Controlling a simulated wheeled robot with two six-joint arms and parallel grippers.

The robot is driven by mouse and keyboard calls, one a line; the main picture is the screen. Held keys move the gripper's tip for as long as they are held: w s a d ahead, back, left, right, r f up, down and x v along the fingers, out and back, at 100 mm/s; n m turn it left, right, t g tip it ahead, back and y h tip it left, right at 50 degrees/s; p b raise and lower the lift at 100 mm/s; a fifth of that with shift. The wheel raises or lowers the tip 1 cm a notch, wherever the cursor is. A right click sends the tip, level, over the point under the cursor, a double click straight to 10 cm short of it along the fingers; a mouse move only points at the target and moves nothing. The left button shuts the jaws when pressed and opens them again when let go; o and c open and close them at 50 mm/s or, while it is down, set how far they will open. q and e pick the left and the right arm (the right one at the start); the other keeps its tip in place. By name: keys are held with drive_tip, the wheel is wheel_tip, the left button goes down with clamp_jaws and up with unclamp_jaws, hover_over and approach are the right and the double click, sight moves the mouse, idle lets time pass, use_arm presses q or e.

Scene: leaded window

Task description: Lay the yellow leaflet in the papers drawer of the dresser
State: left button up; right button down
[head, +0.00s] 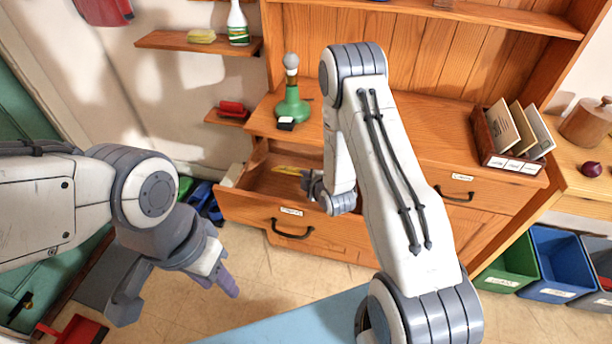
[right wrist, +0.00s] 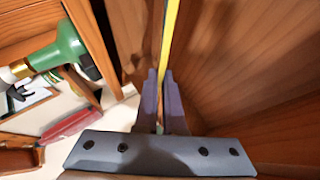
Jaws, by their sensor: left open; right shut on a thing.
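The yellow leaflet (head: 290,169) shows as a small yellow strip at the open drawer in the head view. In the right wrist view the leaflet (right wrist: 169,38) is seen nearly edge-on between the fingertips. My right gripper (head: 313,184) is shut on it, over or inside the drawer; its fingers (right wrist: 163,90) show in the wrist view. The left drawer (head: 255,206) of the wooden dresser (head: 425,125) is pulled open; its label is too small to read. I cannot tell whether the leaflet touches the drawer floor. My left gripper (head: 176,287) is open and empty, left of the drawer.
A green bottle-like object (head: 291,105) stands on the dresser top above the drawer. A file rack (head: 510,140) stands at the right end. A shut drawer (head: 457,190) is right of the open one. Green and blue bins (head: 560,262) stand at lower right.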

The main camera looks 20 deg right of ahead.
drive_tip(key=shift+f+b, duration=0.4)
drive_tip(key=shift+f, duration=0.05)
drive_tip(key=c, duration=1)
unclamp_jaws()
drive_tip(key=shift+r, duration=0.1)
